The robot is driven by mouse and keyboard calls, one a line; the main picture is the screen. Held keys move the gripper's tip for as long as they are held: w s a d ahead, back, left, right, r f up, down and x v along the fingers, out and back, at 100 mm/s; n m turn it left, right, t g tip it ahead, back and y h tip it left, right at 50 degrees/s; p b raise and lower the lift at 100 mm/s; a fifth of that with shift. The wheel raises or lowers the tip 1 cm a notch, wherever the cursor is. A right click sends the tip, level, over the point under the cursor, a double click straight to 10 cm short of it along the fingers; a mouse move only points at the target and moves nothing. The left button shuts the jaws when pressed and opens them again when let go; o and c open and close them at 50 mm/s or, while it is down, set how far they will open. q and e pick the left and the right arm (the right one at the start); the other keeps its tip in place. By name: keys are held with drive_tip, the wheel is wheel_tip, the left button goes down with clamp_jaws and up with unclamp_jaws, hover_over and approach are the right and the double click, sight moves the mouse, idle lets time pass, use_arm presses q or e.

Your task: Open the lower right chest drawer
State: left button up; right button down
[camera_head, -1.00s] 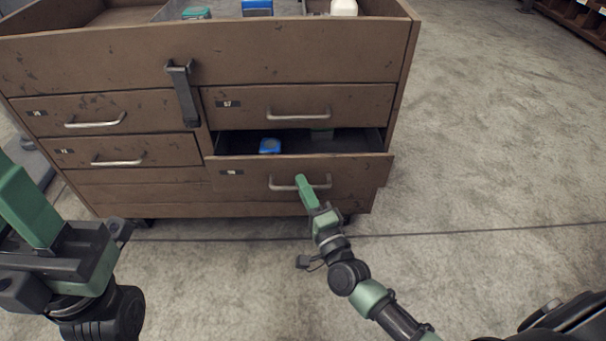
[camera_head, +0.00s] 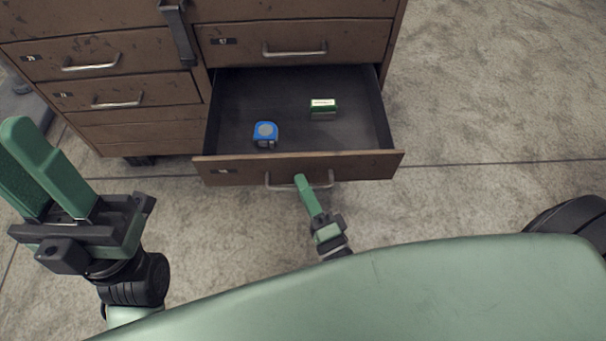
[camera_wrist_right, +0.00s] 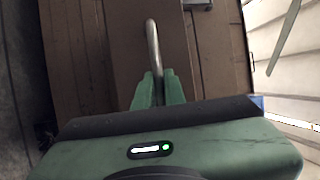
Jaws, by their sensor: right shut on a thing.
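The lower right drawer (camera_head: 225,172) of the brown chest is pulled far out, its inside in full view. Its metal bar handle (camera_head: 283,186) is on the front panel. My right gripper (camera_head: 303,182) is shut on this handle. In the right wrist view the green fingertips (camera_wrist_right: 159,76) close around the handle bar (camera_wrist_right: 152,45). My left gripper (camera_head: 35,155) is at the left, away from the chest. Its two green fingers stand apart with nothing seen between them.
A blue round-topped item (camera_head: 265,131) and a small green-and-white box (camera_head: 323,106) lie in the open drawer. The upper right drawer (camera_head: 350,42) and the left drawers (camera_head: 150,62) are shut. The concrete floor (camera_head: 480,110) to the right is clear.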

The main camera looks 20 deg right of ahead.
drive_tip(key=shift+s, duration=0.1)
drive_tip(key=c, duration=1.5)
unclamp_jaws()
drive_tip(key=a+p+v, duration=0.1)
drive_tip(key=v, duration=0.6)
drive_tip(key=shift+s+d+f, duration=0.15)
drive_tip(key=shift+s+d, duration=0.25)
drive_tip(key=shift+d, duration=0.15)
